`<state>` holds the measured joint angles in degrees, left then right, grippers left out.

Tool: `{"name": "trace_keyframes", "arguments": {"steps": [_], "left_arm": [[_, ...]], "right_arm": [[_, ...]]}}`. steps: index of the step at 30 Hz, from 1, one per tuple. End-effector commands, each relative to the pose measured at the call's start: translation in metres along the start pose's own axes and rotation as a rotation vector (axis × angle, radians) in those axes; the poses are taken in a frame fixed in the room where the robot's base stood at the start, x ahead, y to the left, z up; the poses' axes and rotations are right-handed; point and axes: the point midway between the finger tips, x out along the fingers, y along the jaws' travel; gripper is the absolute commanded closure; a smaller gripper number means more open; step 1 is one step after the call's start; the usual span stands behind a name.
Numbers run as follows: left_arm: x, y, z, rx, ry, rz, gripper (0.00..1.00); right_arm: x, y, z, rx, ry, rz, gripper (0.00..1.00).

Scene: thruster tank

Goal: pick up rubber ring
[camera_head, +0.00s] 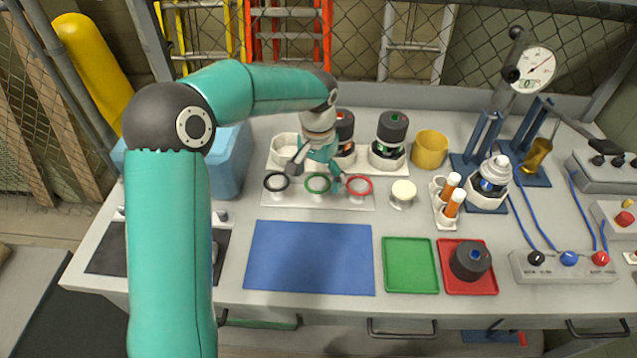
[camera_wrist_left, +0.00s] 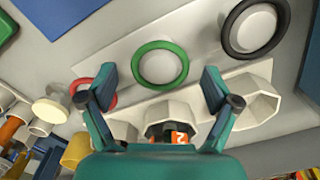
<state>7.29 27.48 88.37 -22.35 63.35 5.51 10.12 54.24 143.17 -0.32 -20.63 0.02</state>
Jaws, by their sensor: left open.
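Three rubber rings lie in a row around white pegs on a pale strip: a black ring (camera_head: 265,181), a green ring (camera_head: 306,186) and a red ring (camera_head: 371,186). My left gripper (camera_head: 314,176) is open and empty above the green ring, pointing down. In the left wrist view, the green ring (camera_wrist_left: 183,66) sits between the open fingertips (camera_wrist_left: 161,75), apart from them as far as I can tell. The black ring (camera_wrist_left: 226,40) is right of the fingers there. The red ring (camera_wrist_left: 76,84) is partly hidden by a finger. My right gripper is not in view.
White hexagonal holders (camera_head: 284,148) with dark-capped thrusters (camera_head: 391,130) stand just behind the rings. A white round knob (camera_head: 403,191) and orange tubes (camera_head: 451,186) are to the right. The blue mat (camera_head: 310,258) in front is bare. A green tray (camera_head: 410,265) is empty.

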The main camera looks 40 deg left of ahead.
Motion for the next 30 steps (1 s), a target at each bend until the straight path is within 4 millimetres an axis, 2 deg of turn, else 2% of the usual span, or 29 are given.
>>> {"name": "trace_keyframes", "arguments": {"steps": [23,24,26,30], "left_arm": [[0.0046,-0.0005,0.0002,-0.001,0.0,0.0,0.11],[0.0046,-0.0006,0.0003,-0.001,0.0,0.0,0.13],[0.0046,-0.0006,0.0003,-0.001,0.0,0.0,0.23],[0.0046,-0.0008,0.0004,-0.001,0.0,0.0,0.46]], "right_arm": [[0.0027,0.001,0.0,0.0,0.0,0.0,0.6],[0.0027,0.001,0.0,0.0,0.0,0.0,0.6],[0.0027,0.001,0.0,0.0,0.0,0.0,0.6],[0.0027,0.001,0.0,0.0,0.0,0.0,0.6]]}}
